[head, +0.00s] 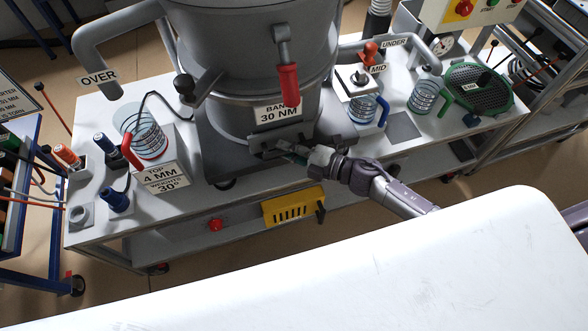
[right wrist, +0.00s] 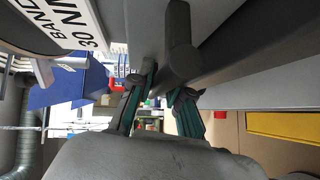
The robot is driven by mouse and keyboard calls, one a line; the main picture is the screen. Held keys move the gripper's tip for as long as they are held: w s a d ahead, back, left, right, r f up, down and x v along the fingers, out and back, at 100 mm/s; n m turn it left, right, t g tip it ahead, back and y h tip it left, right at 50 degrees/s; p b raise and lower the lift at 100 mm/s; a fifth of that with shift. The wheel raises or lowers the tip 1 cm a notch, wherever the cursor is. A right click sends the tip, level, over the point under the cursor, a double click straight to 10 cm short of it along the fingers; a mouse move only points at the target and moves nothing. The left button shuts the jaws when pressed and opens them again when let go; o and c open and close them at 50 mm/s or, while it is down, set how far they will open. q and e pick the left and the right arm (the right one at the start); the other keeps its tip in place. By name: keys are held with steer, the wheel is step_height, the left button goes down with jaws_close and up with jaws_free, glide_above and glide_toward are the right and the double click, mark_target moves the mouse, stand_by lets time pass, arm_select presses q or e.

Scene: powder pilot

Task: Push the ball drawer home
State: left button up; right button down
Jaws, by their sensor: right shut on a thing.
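The ball drawer (head: 262,144) is a dark grey front with a bar handle, low on the front of the big grey sieve machine (head: 245,95). How far it stands out is hard to tell. My right gripper (head: 292,150) reaches it from the right and is shut on the handle. In the right wrist view, the green-padded fingers (right wrist: 160,92) lie on either side of the grey handle (right wrist: 181,45). The fingers partly hide the handle in the head view. My left gripper is in neither view.
A yellow slotted box (head: 292,207) and a red knob (head: 215,225) sit below the bench top. A white surface (head: 400,270) fills the foreground.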

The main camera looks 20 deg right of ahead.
steer(key=shift+w, duration=0.5)
steer(key=shift+d, duration=0.1)
steer(key=c, duration=1.4)
jaws_free()
steer(key=shift+w, duration=0.1)
steer(key=o, duration=0.3)
steer(key=shift+w, duration=0.1)
steer(key=v, duration=1.2)
